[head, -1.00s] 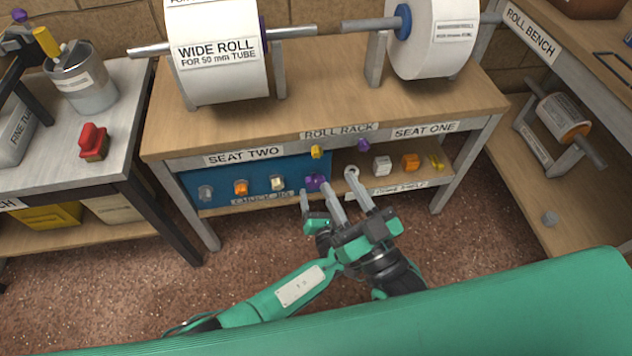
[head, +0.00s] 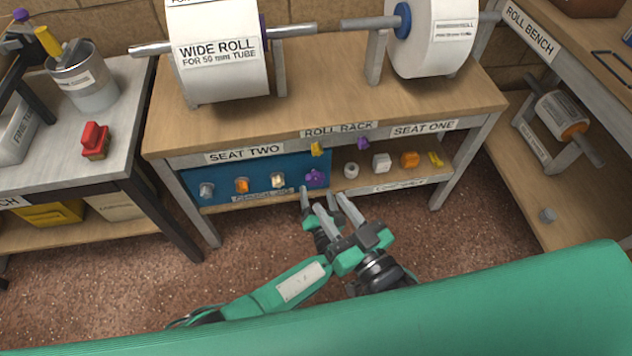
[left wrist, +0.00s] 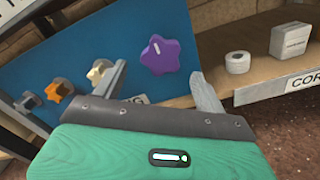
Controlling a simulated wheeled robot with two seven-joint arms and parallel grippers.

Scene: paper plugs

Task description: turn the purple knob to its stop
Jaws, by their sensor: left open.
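The purple knob (head: 316,178) is star-shaped and sits at the right end of the blue panel (head: 222,181) under the bench. In the left wrist view the purple knob (left wrist: 160,57) shows whole, with a short white mark near its middle, slightly tilted from upright. My left gripper (head: 322,203) is open and empty, just in front of and below the knob. In the left wrist view its two fingers (left wrist: 165,84) stand apart, and the knob appears beyond the gap, not touched by them.
An orange knob (head: 241,186) and a cream knob (head: 278,181) are left of the purple one. A smaller purple knob (head: 363,143) and a yellow knob (head: 317,149) are on the bench edge. A white ring (head: 351,170) and white block (head: 381,161) stand on the shelf, right.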

